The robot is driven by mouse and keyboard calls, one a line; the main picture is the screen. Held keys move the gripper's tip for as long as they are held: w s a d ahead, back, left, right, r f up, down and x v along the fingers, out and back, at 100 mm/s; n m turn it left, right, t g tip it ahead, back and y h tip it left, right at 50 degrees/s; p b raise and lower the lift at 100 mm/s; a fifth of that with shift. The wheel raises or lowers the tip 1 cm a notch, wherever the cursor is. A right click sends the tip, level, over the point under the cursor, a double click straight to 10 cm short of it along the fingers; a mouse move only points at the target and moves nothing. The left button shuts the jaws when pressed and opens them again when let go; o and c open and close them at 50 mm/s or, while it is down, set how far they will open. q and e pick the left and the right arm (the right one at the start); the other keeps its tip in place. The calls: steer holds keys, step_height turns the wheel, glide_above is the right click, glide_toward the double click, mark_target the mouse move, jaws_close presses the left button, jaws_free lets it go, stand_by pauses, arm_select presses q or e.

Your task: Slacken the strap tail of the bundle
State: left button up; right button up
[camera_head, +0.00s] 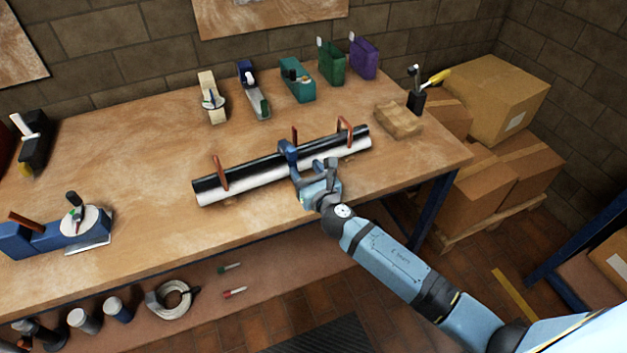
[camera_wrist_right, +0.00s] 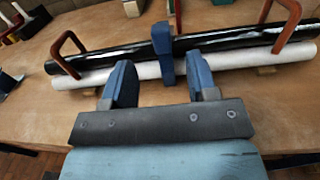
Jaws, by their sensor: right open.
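The bundle is a black tube (camera_head: 265,163) and a white tube (camera_head: 265,181) lying side by side on the workbench. A blue strap piece (camera_head: 288,150) stands across the bundle near its middle. It also shows in the right wrist view (camera_wrist_right: 163,52), upright against the tubes. My right gripper (camera_head: 312,172) is open at the front of the bundle, close to the blue piece. In the right wrist view its two blue fingers (camera_wrist_right: 162,88) are apart, with the blue piece beyond and between them; I see nothing gripped. A separate loose strap tail cannot be made out. My left gripper is not in view.
Several red-brown brackets (camera_head: 219,173) stand along the bundle. Dispensers and bins, including a teal one (camera_head: 298,82), line the back. A wooden block (camera_head: 398,120) lies at right. A blue tool (camera_head: 50,238) sits front left.

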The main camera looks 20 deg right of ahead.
steer(key=s, duration=0.4)
steer(key=shift+s+d, duration=0.15)
steer(key=shift+d, duration=0.05)
